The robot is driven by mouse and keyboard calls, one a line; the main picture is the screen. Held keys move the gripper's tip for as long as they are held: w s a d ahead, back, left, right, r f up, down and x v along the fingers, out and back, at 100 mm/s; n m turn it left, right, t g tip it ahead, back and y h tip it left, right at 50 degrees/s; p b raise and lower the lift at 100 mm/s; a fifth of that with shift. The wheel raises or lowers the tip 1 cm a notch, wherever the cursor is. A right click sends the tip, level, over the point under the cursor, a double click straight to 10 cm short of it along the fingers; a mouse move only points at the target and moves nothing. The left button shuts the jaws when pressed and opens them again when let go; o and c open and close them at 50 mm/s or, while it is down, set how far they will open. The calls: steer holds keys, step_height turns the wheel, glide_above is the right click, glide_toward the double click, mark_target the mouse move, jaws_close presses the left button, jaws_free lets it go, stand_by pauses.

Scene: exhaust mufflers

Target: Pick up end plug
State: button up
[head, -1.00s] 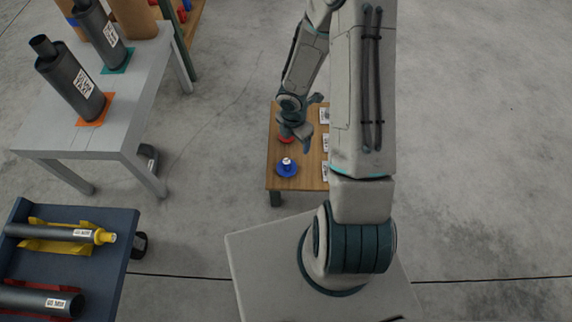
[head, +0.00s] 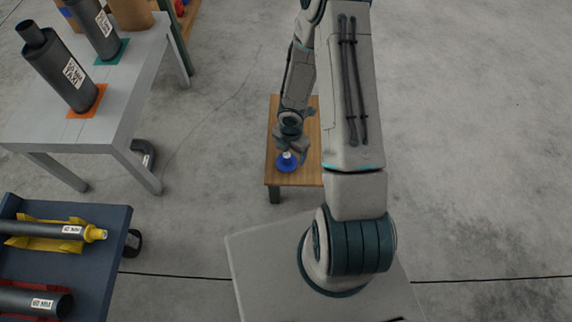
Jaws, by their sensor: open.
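A blue end plug (head: 287,164) with a pale top stands on the small wooden table (head: 294,179), near its front left part. My gripper (head: 291,154) is open and low over the blue plug, with its fingers around or just above the pale top. I cannot tell whether they touch it. The gripper and forearm hide the part of the table behind the plug.
A grey table (head: 110,120) at the left holds dark mufflers (head: 60,68) on coloured pads. A dark blue bench (head: 112,255) at the lower left carries a muffler with a yellow end (head: 94,234). The floor at right is clear.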

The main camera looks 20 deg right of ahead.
mark_target(287, 154)
steer(key=f+b, duration=0.2)
steer(key=a+f+b, duration=0.1)
steer(key=f, duration=0.1)
steer(key=shift+f+b, duration=0.15)
steer(key=shift+b, duration=0.2)
steer(key=shift+f+b, duration=0.3)
steer(key=shift+f, duration=0.15)
steer(key=shift+r, duration=0.1)
steer(key=c, duration=0.7)
